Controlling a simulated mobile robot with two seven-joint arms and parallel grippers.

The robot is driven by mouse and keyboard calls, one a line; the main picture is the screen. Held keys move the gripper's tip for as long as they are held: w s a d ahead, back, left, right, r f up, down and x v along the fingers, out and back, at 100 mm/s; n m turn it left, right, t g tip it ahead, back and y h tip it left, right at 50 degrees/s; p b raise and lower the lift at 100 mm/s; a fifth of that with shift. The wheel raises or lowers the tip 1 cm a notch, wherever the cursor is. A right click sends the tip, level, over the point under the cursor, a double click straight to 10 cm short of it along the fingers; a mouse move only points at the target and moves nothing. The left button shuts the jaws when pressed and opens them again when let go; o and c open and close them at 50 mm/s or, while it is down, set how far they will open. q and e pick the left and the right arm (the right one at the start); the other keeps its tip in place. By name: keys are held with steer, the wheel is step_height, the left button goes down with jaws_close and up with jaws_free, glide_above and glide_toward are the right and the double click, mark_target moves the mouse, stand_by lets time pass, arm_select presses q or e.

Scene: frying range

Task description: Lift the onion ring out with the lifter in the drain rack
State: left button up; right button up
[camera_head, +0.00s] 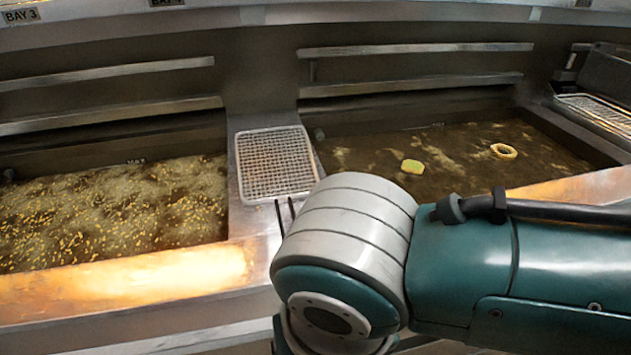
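The onion ring (503,151) is a golden ring floating in the dark oil of the right vat, near its right side. A rectangular wire mesh piece (275,162) lies on the metal divider between the two vats. Two dark prongs, perhaps a handle, stick out from its near edge. I cannot tell whether it is the lifter, the drain rack, or both together. My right arm reaches in from the right across the front, and its joint hides the near part of the right vat. Neither of my grippers is in view.
A yellow-green piece (412,166) floats left of the onion ring. The left vat (110,215) bubbles with many small golden bits. Another wire rack (600,112) lies at the far right. Metal rails (415,49) run along the back wall above the vats.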

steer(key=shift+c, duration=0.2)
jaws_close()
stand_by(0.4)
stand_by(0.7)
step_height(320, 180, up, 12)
steer(key=p, duration=1.3)
steer(key=shift+p, duration=0.35)
